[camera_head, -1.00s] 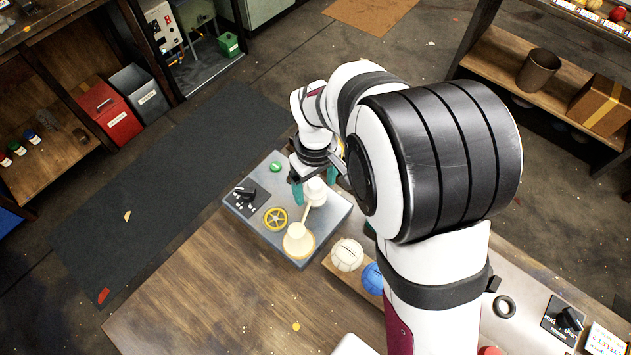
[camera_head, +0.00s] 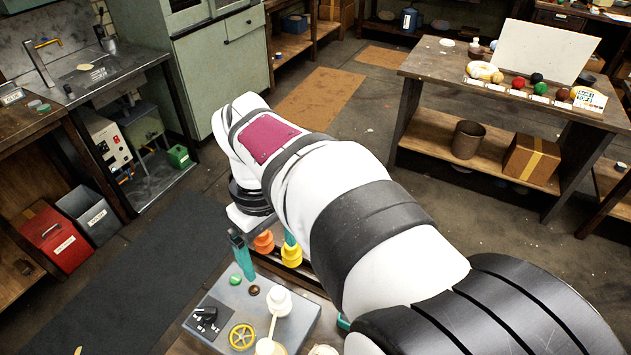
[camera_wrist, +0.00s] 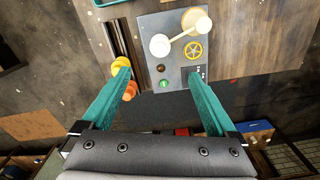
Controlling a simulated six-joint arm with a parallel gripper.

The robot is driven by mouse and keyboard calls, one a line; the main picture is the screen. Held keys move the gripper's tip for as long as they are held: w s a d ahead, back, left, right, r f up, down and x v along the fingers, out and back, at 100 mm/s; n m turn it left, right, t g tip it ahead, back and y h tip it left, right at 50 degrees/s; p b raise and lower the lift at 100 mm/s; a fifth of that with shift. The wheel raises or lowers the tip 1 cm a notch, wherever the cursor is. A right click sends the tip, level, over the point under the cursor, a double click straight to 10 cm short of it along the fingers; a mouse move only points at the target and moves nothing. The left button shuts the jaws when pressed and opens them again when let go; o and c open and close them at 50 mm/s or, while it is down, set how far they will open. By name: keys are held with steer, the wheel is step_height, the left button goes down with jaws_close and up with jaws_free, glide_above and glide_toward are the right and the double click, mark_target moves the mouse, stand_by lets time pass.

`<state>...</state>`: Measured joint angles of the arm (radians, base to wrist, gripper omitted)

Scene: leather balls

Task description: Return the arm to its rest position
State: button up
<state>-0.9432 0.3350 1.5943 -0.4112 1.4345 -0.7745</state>
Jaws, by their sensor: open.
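My gripper (camera_head: 266,252) hangs in the air over the far edge of the workbench, with its two teal fingers spread apart. In the wrist view my gripper (camera_wrist: 159,95) is open, and no object is held between the fingers. Below it is a grey machine panel (camera_head: 222,291) with a yellow handwheel (camera_head: 242,337), a black knob, a green button (camera_head: 235,280) and cream rollers joined by a bar. The panel also shows in the wrist view (camera_wrist: 175,50). My arm covers much of the bench in the head view.
Orange (camera_head: 264,242) and yellow (camera_head: 291,255) pieces stand close beside the fingers. A back table (camera_head: 430,62) holds coloured balls and a white board. Red (camera_head: 52,240) and grey bins stand at the left. The floor around the dark mat (camera_head: 130,270) is mostly clear.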

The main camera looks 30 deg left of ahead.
steer(key=shift+r, duration=0.25)
steer(key=s+d+r+m, duration=0.2)
steer(key=d+m, duration=1)
steer(key=d, duration=0.9)
steer(key=s+d+f+m+y, duration=0.1)
steer(key=s+d+f+m, duration=0.3)
steer(key=s+d+m, duration=0.4)
steer(key=shift+s+f+m+y, duration=0.25)
steer(key=shift+s+m+y, duration=0.05)
steer(key=shift+s+y, duration=0.1)
steer(key=shift+w, duration=0.1)
